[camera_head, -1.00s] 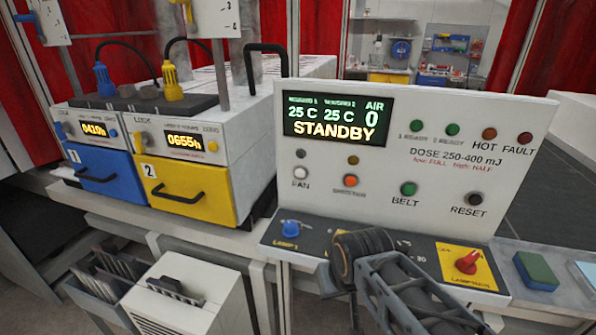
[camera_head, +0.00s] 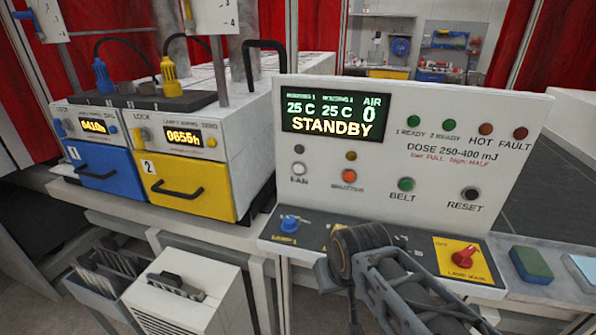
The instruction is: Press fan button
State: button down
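The white fan button (camera_head: 299,169) is on the left of the upright control panel (camera_head: 430,225), above a label that reads FAN. A dark, unlit lamp (camera_head: 299,149) sits just above the button. The display (camera_head: 335,117) reads STANDBY, 25 C twice and AIR 0. My arm's wrist end (camera_head: 360,243) is at the panel's lower front, below and to the right of the fan button and apart from it in the picture. It hides part of the lower switch strip. My gripper's fingers cannot be clearly made out.
An orange button (camera_head: 349,176), green belt button (camera_head: 406,185) and dark reset button (camera_head: 471,194) line the same row. A blue knob (camera_head: 289,223) and red lamp main switch (camera_head: 464,255) are below. Blue (camera_head: 108,181) and yellow (camera_head: 187,189) drawer units stand left.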

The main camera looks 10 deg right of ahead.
aim_at(298, 169)
jog(key=z, duration=1.35)
jog(key=k, duration=0.85)
jog(key=u, duration=1.3)
jog(key=i, duration=0.5)
jog(key=u, duration=0.05)
